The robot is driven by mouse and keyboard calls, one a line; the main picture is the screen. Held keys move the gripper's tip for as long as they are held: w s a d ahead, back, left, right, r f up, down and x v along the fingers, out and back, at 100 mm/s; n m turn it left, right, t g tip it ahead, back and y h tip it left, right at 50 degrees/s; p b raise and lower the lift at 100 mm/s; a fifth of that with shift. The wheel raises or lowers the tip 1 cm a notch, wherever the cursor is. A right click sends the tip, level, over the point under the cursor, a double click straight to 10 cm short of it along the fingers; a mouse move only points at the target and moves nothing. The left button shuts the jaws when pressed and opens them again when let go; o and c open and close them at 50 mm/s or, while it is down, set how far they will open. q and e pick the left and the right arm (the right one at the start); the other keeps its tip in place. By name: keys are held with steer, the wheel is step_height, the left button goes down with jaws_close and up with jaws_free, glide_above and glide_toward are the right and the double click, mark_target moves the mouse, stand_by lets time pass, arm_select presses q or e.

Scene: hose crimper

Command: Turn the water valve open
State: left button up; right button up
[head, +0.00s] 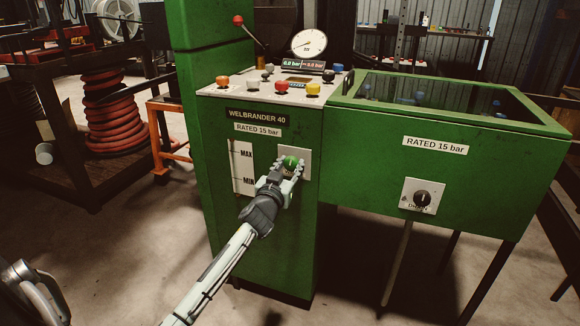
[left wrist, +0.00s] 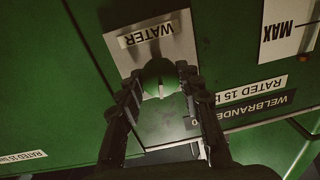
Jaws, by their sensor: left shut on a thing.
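The water valve is a round green knob (head: 290,162) on a pale plate on the front of the green machine. In the left wrist view the knob (left wrist: 158,76) has a pale pointer mark, and its plate (left wrist: 180,48) reads WATER, upside down. My left gripper (head: 285,170) is shut on the knob, with one finger on each side of it. The left wrist view shows both fingers (left wrist: 158,90) around the knob. The fingers hide part of the knob in the head view.
The machine's top panel (head: 275,88) carries several coloured buttons, a gauge (head: 309,42) and a red-tipped lever (head: 238,20). A green tank (head: 370,120) with a black dial (head: 422,198) stands to the right. A coiled red hose (head: 108,115) lies at left.

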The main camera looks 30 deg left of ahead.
arm_select(q)
steer(key=m, duration=0.4)
steer(key=shift+m, duration=0.4)
steer(key=m, duration=0.3)
steer(key=shift+f+m+h, duration=0.1)
steer(key=shift+m+h, duration=0.2)
steer(key=shift+m, duration=0.1)
steer(key=m, duration=0.3)
steer(key=shift+m+t, duration=0.3)
steer(key=shift+m, duration=2)
steer(key=shift+h, duration=0.3)
steer(key=o, duration=1.2)
steer(key=shift+c, duration=0.2)
steer(key=v, duration=1.2)
steer(key=shift+f, duration=0.1)
